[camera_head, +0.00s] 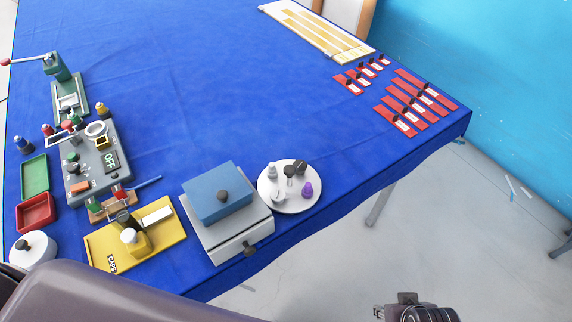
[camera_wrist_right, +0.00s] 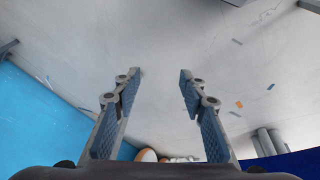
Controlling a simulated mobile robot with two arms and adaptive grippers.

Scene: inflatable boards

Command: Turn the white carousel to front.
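The white carousel (camera_head: 291,201) is a round white turntable near the front edge of the blue table, right of a blue-topped box. On it stand a white item (camera_head: 272,171), a dark knob or post (camera_head: 290,171), a purple bottle (camera_head: 307,189) and a whitish item (camera_head: 278,196). My right gripper is open and empty in the right wrist view (camera_wrist_right: 160,85), with its two fingers apart over bare floor. In the head view a dark part of my right arm shows at the bottom right, off the table and away from the carousel. My left gripper is not in view.
The grey box with blue lid (camera_head: 222,191) stands directly left of the carousel. A yellow board (camera_head: 166,243), a grey panel reading OFF (camera_head: 88,185) and a round white container (camera_head: 36,245) are further left. Red strips (camera_head: 408,123) lie at right. The table's middle is clear.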

